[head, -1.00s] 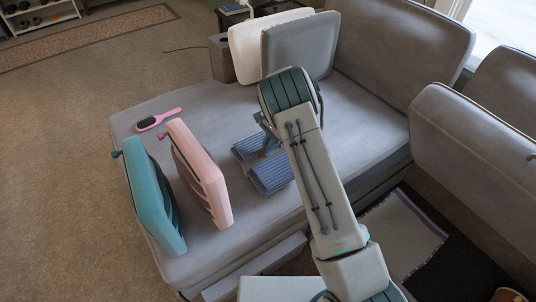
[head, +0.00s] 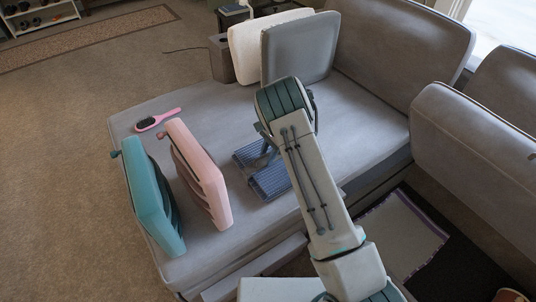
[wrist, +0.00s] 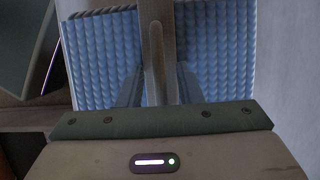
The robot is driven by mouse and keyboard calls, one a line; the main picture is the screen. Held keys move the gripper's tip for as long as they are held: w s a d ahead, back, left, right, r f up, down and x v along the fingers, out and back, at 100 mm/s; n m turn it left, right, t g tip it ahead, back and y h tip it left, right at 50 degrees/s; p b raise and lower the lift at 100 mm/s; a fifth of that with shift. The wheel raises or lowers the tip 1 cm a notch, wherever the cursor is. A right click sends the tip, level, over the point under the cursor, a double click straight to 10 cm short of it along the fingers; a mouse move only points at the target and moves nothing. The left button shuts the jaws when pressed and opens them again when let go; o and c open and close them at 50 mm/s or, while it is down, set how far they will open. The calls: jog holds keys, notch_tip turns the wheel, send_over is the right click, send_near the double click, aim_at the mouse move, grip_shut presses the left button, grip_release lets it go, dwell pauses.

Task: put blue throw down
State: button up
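The blue throw (head: 268,181) is a folded, ribbed knit bundle with a pale strip across its middle. In the head view it is over the front part of the grey sofa seat (head: 335,115), right of the pink cushion. I cannot tell whether it touches the seat. My gripper (head: 268,150) points down at the middle of the throw, partly hidden by my arm. In the wrist view the throw (wrist: 97,55) spreads on both sides of my fingers, which are closed about a narrow raised ridge on the pale strip.
White (head: 262,45) and grey (head: 300,50) cushions stand at the back. The seat right of my gripper is clear.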

jog(key=s+d+r+n+p, duration=0.1)
jog(key=d+r, duration=0.3)
jog(key=r, duration=0.6)
jog(key=s+d+r+n, duration=0.1)
jog(key=d+r, duration=0.3)
jog(key=r, duration=0.6)
jog(key=s+d+r+n+t+h, duration=0.1)
jog(key=s+d+r+n, duration=0.2)
jog(key=s+r, duration=0.5)
jog(key=s+d+r+n+t+h, duration=0.1)
jog(key=s+d+r+n+t, duration=0.2)
jog(key=s, duration=0.9)
jog(key=s+d+n+h, duration=0.1)
jog(key=s+d+n, duration=0.1)
jog(key=s, duration=0.9)
jog(key=shift+n+h, duration=0.3)
jog(key=shift+n, duration=0.3)
jog(key=shift+d, duration=0.1)
